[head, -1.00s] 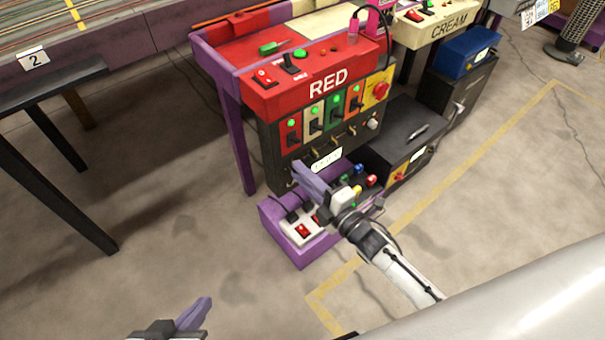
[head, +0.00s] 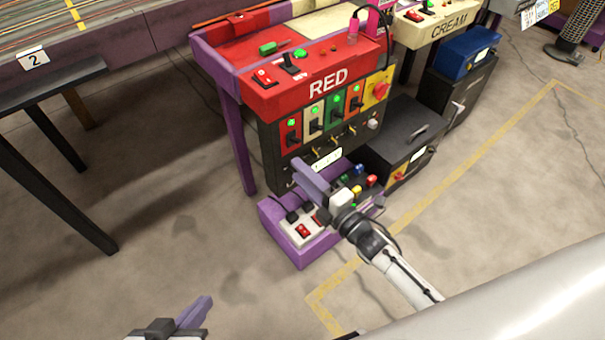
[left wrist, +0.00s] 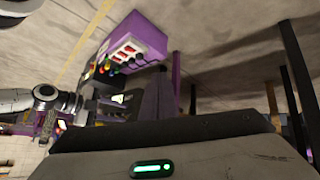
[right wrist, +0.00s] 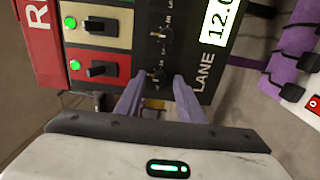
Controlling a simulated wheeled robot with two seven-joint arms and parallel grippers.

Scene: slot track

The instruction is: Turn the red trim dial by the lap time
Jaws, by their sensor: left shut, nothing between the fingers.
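The red trim dial (right wrist: 156,76) is a small dark knob on the black panel, in line with the red switch plate (right wrist: 102,68). In the right wrist view it sits between the tips of my right gripper's purple fingers (right wrist: 157,80). These fingers are apart, one on each side of the knob; I cannot tell whether they touch it. The lap time display (right wrist: 219,24) is white, just beyond. In the head view my right gripper (head: 298,164) reaches the panel's lower left and hides the dial. My left gripper (head: 207,303) is shut and empty, low in front, far from the panel.
A second dial (right wrist: 160,35) is beside the first. Below the panel, a purple shelf (head: 296,250) carries a white box with red switches (head: 302,229) and several coloured knobs. A black cabinet (head: 405,135) stands to the right.

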